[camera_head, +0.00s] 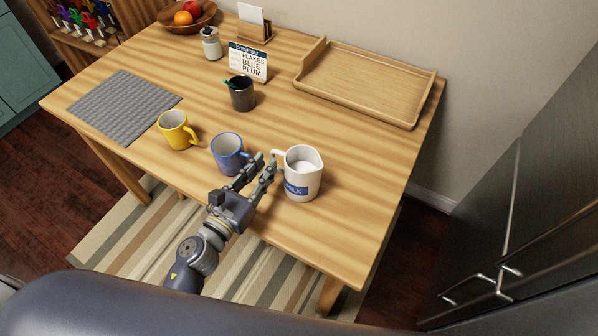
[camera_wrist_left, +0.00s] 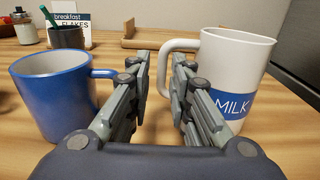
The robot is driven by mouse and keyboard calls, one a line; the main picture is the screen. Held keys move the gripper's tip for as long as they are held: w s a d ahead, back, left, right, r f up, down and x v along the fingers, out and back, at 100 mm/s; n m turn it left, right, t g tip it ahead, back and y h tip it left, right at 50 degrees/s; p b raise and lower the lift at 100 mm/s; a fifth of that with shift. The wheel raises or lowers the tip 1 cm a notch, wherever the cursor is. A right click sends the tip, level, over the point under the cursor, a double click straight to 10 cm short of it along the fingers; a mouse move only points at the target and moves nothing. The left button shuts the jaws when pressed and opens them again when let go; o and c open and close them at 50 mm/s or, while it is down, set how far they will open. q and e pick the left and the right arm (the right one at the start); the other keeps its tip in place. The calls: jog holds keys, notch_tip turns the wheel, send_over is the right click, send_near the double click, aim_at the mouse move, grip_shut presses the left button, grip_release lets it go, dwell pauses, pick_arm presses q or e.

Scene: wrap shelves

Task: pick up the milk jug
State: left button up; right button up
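The white milk jug (camera_head: 303,178) with a blue MILK label stands upright near the front edge of the wooden table. It also shows at the right in the left wrist view (camera_wrist_left: 237,75), its handle pointing left. My left gripper (camera_head: 265,160) is open, just left of the jug. In the left wrist view its fingers (camera_wrist_left: 160,75) are apart, with the jug's handle reaching toward the right finger, which partly covers it. I cannot tell whether they touch. My right gripper is not in view.
A blue mug (camera_head: 227,152) stands close left of my gripper, and a yellow mug (camera_head: 175,132) farther left. Behind are a dark cup (camera_head: 242,98), a breakfast card (camera_head: 247,65) and a wooden tray (camera_head: 428,98). The table's right front (camera_head: 345,235) is clear.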

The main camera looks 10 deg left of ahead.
pick_arm(q)
jog(key=p+x, duration=0.1)
jog(key=x, duration=0.3)
jog(key=shift+w+d+f, duration=0.15)
jog(key=shift+d, duration=0.05)
grip_shut()
